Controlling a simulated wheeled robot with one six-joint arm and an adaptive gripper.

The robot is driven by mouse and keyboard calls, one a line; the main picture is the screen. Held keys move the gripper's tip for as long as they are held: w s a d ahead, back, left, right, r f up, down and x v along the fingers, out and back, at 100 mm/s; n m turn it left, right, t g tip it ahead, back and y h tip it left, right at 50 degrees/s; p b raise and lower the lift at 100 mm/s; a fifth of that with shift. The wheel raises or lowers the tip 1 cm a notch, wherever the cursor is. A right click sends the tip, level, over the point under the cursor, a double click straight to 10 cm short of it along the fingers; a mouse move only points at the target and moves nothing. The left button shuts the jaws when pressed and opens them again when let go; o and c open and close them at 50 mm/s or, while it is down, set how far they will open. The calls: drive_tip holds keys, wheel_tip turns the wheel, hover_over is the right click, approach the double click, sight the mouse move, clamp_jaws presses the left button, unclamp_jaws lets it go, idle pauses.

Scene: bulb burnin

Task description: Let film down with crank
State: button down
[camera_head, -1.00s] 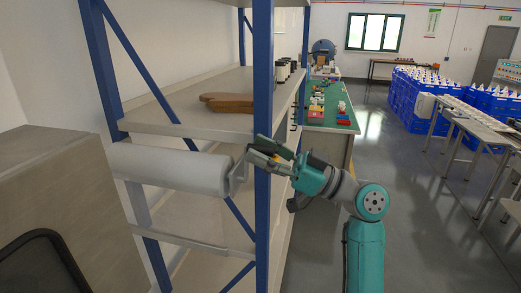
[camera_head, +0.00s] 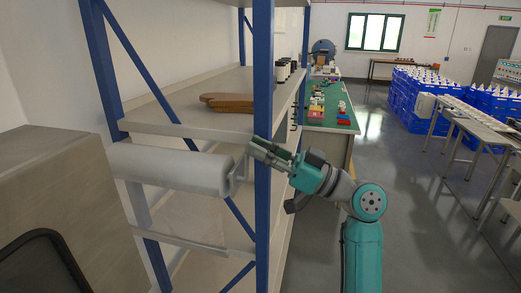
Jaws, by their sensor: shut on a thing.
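The film roll (camera_head: 170,169) is a pale horizontal cylinder mounted across the end of a blue-posted shelf rack. A translucent film sheet (camera_head: 190,218) hangs below it, with a pale bar at its lower edge (camera_head: 180,241). The crank (camera_head: 238,178) is a light bent arm at the roll's right end, beside the front blue post. My gripper (camera_head: 257,148) is shut at the crank's upper end, close to the post. The crank's grip is mostly hidden by the fingers.
The blue post (camera_head: 263,90) stands right against my gripper. A brown wooden piece (camera_head: 228,102) and several small cylinders (camera_head: 284,70) lie on the shelf (camera_head: 190,123). A green-topped bench (camera_head: 335,120) stands behind.

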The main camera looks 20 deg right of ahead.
drive_tip(key=shift+w+d+f+m+t+h, duration=0.2)
drive_tip(key=shift+w+m+t+h, duration=0.15)
drive_tip(key=shift+m, duration=0.6)
drive_tip(key=shift+w+d+f+m+t+h, duration=0.15)
drive_tip(key=shift+m+t+h, duration=0.25)
drive_tip(key=shift+m, duration=0.5)
drive_tip(key=shift+w+d+f+m+t+h, duration=0.1)
drive_tip(key=shift+w+d+m+t+h, duration=0.2)
drive_tip(key=shift+m, duration=0.65)
drive_tip(key=c, duration=1)
unclamp_jaws()
drive_tip(key=v, duration=1.2)
